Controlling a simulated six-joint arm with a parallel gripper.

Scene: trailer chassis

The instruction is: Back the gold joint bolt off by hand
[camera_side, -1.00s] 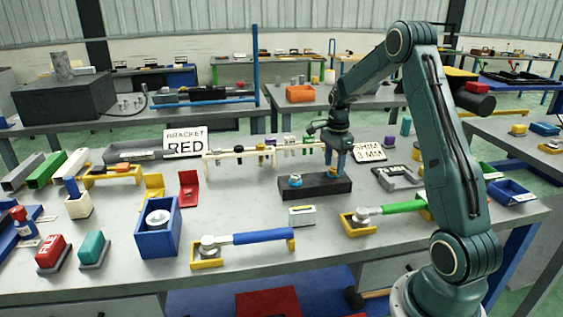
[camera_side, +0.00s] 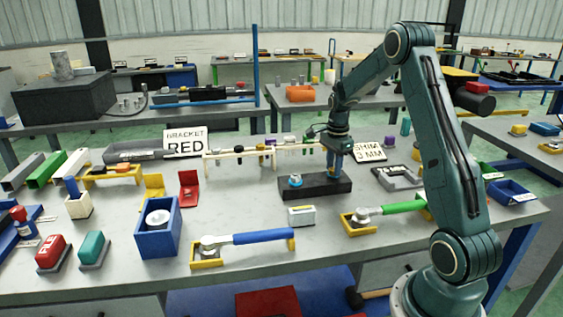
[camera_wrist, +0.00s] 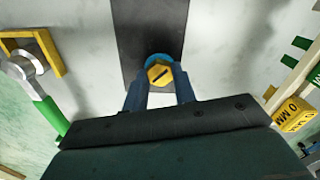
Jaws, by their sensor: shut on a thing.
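The dark block (camera_side: 313,190) lies on the bench; it also shows in the wrist view (camera_wrist: 148,25). In the wrist view the gold joint bolt (camera_wrist: 159,74) has a hex head with a dark slot and a blue ring (camera_wrist: 160,58) around it. My gripper (camera_wrist: 160,88) has its two blue fingers shut on the bolt head, one on each side. In the side view my gripper (camera_side: 335,172) points down at the right end of the block, and its fingers hide the bolt. A second fitting with a blue ring (camera_side: 295,181) sits on the block's left part.
A green-handled wrench (camera_side: 388,209) in a yellow holder lies at front right, and a blue-handled one (camera_side: 250,238) at front left. A white rack (camera_side: 235,154) stands behind.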

